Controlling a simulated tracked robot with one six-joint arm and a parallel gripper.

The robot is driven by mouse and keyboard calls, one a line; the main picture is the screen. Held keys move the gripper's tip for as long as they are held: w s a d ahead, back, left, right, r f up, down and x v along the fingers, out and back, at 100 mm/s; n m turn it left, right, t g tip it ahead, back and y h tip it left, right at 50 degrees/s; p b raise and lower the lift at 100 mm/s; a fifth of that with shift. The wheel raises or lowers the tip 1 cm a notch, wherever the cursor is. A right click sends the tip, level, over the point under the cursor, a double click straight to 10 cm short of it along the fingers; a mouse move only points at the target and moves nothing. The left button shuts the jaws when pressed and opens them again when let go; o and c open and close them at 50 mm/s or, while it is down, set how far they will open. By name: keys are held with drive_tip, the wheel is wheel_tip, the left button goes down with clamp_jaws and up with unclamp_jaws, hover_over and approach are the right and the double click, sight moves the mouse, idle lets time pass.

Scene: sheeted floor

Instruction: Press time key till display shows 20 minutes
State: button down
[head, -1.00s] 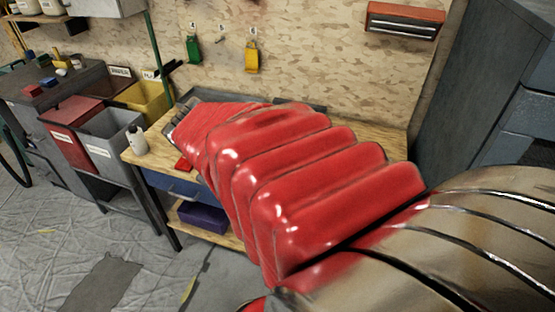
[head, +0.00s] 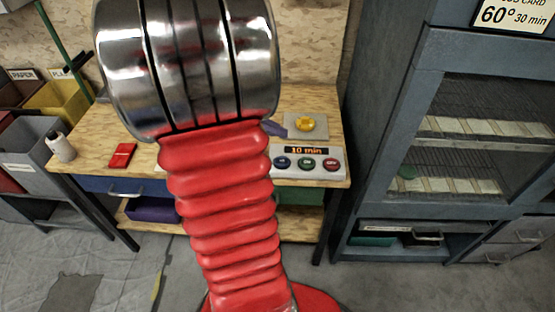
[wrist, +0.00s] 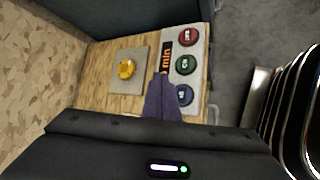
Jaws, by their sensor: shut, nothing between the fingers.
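A grey control panel (head: 296,174) sits on the wooden bench. Its orange display (head: 306,150) reads "10 min". Below the display are a blue key (head: 282,162), a green key (head: 307,163) and a red key (head: 331,164). In the wrist view the blue key (wrist: 183,95) is closest to my gripper (wrist: 160,78), whose purple fingers are shut and empty. They hide part of the panel's edge and display. In the head view my gripper (head: 272,129) shows just left of the panel. I cannot tell its height above the bench.
A yellow knob (head: 304,124) on a grey plate stands behind the panel. A red block (head: 122,155) and a white bottle (head: 60,146) are on the bench's left. A tall grey cabinet (head: 392,130) rises at right, bearing a card (head: 512,15) reading "60° 30 min".

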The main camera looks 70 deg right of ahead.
sight(278, 163)
drive_tip(key=shift+f, duration=4.4)
drive_tip(key=shift+f, duration=0.75)
drive_tip(key=shift+r, duration=0.8)
drive_tip(key=shift+r, duration=0.1)
drive_tip(key=shift+r, duration=2.4)
